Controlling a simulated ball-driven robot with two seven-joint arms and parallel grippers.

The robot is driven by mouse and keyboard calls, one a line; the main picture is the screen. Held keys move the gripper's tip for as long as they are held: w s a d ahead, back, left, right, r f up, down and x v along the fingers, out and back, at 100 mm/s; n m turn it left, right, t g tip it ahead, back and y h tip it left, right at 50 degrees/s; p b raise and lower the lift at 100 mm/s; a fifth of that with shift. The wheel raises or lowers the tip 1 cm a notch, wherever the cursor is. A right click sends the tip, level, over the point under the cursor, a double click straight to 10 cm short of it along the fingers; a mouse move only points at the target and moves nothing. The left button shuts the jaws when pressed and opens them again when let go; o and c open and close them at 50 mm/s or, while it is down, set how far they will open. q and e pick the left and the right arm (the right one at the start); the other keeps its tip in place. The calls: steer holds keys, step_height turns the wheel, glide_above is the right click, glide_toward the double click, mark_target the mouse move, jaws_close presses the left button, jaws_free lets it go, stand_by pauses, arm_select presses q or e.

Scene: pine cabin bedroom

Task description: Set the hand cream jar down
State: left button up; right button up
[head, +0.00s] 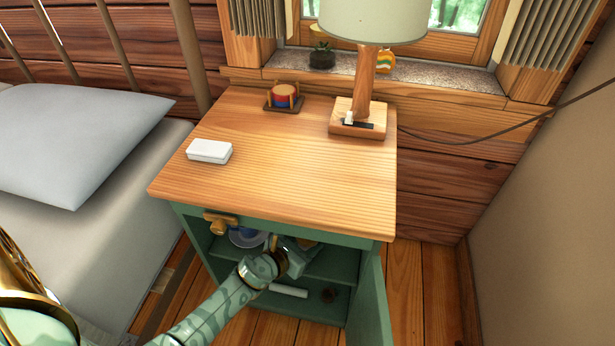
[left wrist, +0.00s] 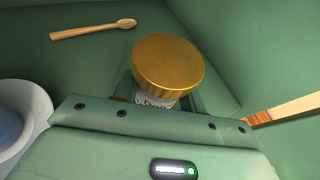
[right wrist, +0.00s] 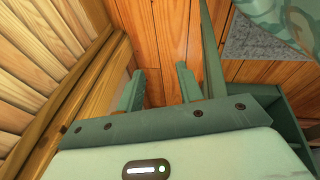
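The hand cream jar (left wrist: 168,66) has a wide gold lid and a pale printed label, partly hidden under the lid. In the left wrist view it stands between the fingers of my left gripper (left wrist: 160,100), which appear closed on its sides. In the head view my left gripper (head: 300,260) reaches inside the green bedside cabinet (head: 370,300), at its upper shelf; the jar cannot be made out there. I cannot tell whether the jar's base touches the shelf. My right gripper (right wrist: 160,88) is open and empty above the wooden floor, outside the head view.
A white and blue bowl (left wrist: 20,115) is left of the jar, a wooden spoon (left wrist: 92,30) lies behind, and a wood-handled item (left wrist: 285,110) is at right. The shelf has bare room behind the jar. The cabinet top holds a lamp (head: 365,90) and white box (head: 209,151).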

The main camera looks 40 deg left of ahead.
mark_target(301, 244)
arm_select(q)
steer(key=o, duration=0.4)
steer(key=shift+c, duration=0.2)
steer(key=shift+r, duration=0.25)
steer(key=p+v, duration=0.2)
steer(key=v, duration=0.3)
steer(key=shift+r, duration=0.15)
steer(key=p+v, duration=0.1)
steer(key=v, duration=0.5)
steer(key=shift+s, duration=0.5)
arm_select(e)
steer(key=s+d+f+n+g+h, duration=0.1)
steer(key=s+d+g, duration=0.1)
steer(key=s+d, duration=0.2)
steer(key=shift+s+d+f+h, duration=0.2)
steer(key=shift+s+d+h, duration=0.15)
steer(key=shift+h, duration=0.05)
arm_select(q)
steer(key=shift+s, duration=0.1)
